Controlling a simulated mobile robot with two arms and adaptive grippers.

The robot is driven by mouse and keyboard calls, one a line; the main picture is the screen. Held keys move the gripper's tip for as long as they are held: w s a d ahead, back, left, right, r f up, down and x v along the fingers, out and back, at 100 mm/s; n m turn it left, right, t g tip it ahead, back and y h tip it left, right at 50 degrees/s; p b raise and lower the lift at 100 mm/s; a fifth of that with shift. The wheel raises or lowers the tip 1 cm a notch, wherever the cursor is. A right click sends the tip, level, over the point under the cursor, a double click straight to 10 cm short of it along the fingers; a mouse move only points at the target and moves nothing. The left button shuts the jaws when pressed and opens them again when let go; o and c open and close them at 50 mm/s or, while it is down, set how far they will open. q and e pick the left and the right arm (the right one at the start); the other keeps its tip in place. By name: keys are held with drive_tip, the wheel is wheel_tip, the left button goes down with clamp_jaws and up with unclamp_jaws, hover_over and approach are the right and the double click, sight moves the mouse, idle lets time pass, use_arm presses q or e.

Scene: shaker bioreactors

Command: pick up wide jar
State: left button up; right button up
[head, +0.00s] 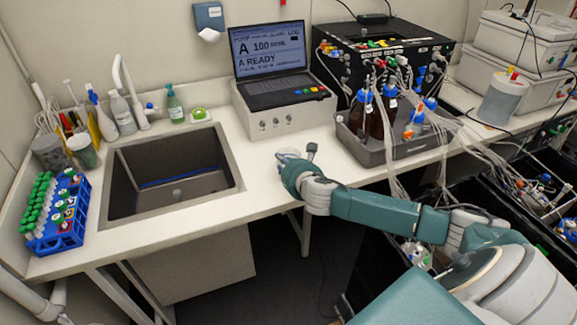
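No jar here is labelled as the wide jar, and I cannot tell which one it is. A short, broad translucent jar (503,99) with a pale lid and red and yellow caps stands on the bench at the far right. Two smaller tubs stand left of the sink, a grey one (48,153) and a pale-lidded one with green (83,151). My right gripper (289,157) is over the counter between the sink and the laptop unit, far from all of these jars. Its fingers are small and partly hidden, so its opening is unclear. My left gripper is out of view.
The sink (230,158) is open and empty-looking. A blue rack of green-capped tubes (62,236) stands at the front left. A grey tray (352,143) holds brown bottles with blue caps and trailing tubing. A laptop unit (283,119) stands behind my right gripper.

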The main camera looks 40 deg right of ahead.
drive_tip(key=x, duration=0.3)
drive_tip(key=shift+w+a+f+p, duration=0.1)
drive_tip(key=shift+w+p, duration=0.15)
drive_tip(key=shift+p, duration=0.15)
drive_tip(key=shift+w+f, duration=0.25)
drive_tip(key=shift+w, duration=0.05)
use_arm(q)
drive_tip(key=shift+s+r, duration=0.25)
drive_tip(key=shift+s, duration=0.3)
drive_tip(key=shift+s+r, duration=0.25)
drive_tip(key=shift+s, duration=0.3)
use_arm(e)
drive_tip(key=shift+s, duration=0.1)
drive_tip(key=shift+r, duration=0.1)
clamp_jaws()
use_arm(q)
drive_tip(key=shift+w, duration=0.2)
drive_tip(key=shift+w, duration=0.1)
